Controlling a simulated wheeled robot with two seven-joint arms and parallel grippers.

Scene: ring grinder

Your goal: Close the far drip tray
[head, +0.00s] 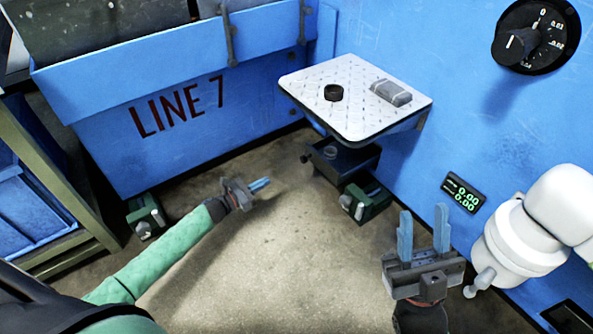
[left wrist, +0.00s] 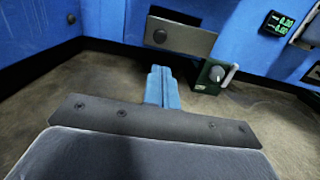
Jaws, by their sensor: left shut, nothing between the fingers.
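A dark blue open-topped drip tray (head: 352,163) juts out from the blue machine wall under a white shelf in the head view. A small round thing lies inside it. Its grey front panel with a dark knob shows in the left wrist view (left wrist: 190,37). My left gripper (head: 263,184) is shut and empty, to the left of the tray and apart from it in the head view. Its closed blue fingers (left wrist: 160,80) point toward the panel in the left wrist view. My right gripper (head: 423,232) is open and empty, at lower right.
The white shelf (head: 330,70) above the tray carries a black ring (head: 333,92) and a grey block (head: 391,92). A green box with a knob (head: 365,202) stands below the tray. Another green box (head: 146,215) is at left. The floor between is clear.

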